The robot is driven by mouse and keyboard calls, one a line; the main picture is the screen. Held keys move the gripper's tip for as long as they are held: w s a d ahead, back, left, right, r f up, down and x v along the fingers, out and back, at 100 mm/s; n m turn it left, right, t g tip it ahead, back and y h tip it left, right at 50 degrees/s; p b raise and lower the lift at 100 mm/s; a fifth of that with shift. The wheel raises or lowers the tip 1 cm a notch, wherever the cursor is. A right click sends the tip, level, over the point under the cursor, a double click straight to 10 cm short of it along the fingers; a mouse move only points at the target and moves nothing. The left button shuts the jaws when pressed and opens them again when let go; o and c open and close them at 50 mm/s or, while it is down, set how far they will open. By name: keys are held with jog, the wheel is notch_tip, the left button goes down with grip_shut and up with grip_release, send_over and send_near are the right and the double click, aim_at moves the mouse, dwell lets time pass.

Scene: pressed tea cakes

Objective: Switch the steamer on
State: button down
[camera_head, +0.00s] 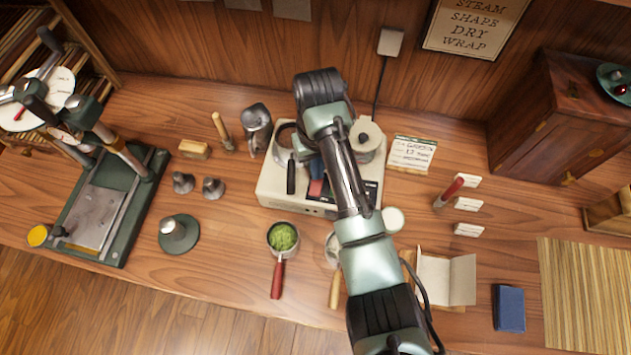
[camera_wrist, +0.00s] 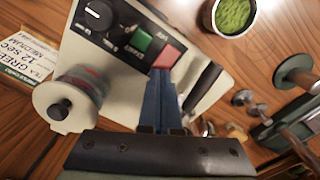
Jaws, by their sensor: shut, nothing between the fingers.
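The steamer is a cream box (camera_head: 275,190) on the bench, partly hidden under my arm in the head view. In the wrist view its black panel carries a round knob (camera_wrist: 98,15), a green button (camera_wrist: 143,39) and a red button (camera_wrist: 167,57). My gripper (camera_wrist: 163,74) has its blue fingers shut and empty. In the picture their tips lie at the lower edge of the red button, with the green button just up and left. I cannot tell whether they touch it. The small panel labels are hard to read.
A lidded pot (camera_wrist: 70,105) stands on the steamer, and a black handle (camera_wrist: 204,90) juts from its other side. A cup of green leaves (camera_head: 283,238) stands in front. A press (camera_head: 125,220) is at left; a card (camera_head: 411,154) stands at right.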

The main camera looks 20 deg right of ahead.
jog(key=shift+f+b, duration=0.55)
jog(key=shift+f, duration=0.45)
dwell(0.9)
notch_tip(320, 180, up, 7)
jog(key=p, duration=0.7)
jog(key=shift+r+p, duration=0.1)
jog(key=shift+p, duration=0.25)
dwell(0.3)
